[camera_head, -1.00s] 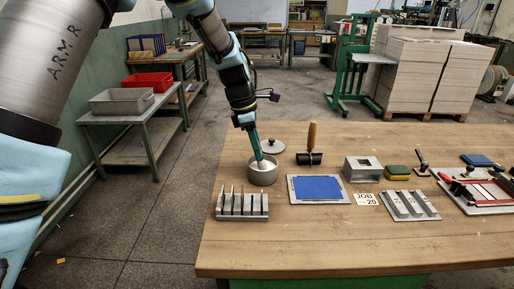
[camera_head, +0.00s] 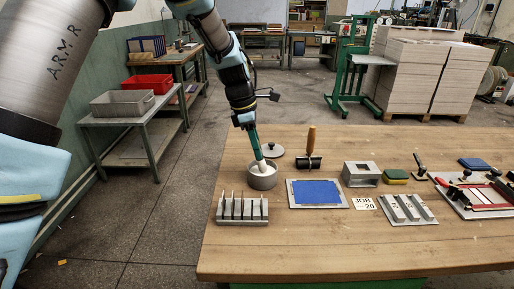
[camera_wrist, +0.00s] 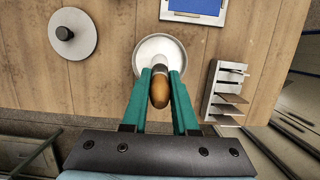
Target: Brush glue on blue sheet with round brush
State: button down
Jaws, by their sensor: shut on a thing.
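My gripper (camera_head: 257,157) is shut on the wooden handle of the round brush (camera_wrist: 160,92), between its green fingers. It is over the grey round glue pot (camera_head: 263,183); in the wrist view (camera_wrist: 138,50) the pot's pale inside shows below the brush. The brush (camera_head: 260,168) points down into the pot, slightly tilted in the head view. Its bristle tip is hidden, so I cannot tell how deep it sits. The blue sheet (camera_head: 317,192) lies flat on a light grey plate to the right of the pot. Its lower edge also shows in the wrist view (camera_wrist: 195,5).
A slotted rack (camera_head: 242,210) stands in front of the pot. The pot's lid (camera_head: 273,150) lies behind it. A wooden-handled roller (camera_head: 311,150) stands behind the sheet, and a grey block (camera_head: 361,174) to its right. The front of the wooden table (camera_head: 330,255) is clear.

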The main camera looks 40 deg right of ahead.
jog(key=shift+r+p, duration=1.8)
jog(key=shift+r, duration=0.35)
jog(key=shift+r, duration=0.1)
notch_tip(320, 180, up, 4)
jog(key=p, duration=0.4)
